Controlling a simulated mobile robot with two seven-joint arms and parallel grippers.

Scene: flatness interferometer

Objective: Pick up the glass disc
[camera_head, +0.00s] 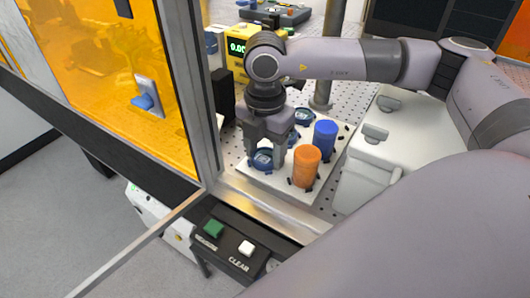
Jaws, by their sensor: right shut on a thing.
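My right gripper (265,165) points down over the left part of a pale board (275,191). Its fingers are shut on a dark blue, round, glassy disc (263,158), which shows between and behind the fingertips. The fingers cover part of its edge, and I cannot tell whether it is clear of the board. My left gripper is not in view.
An orange cylinder (306,167) and a blue cylinder (325,135) stand close right of the gripper. An orange window panel (110,85) and its frame are at left. A yellow readout (237,49) stands behind. Green (213,229) and white (246,248) buttons are in front.

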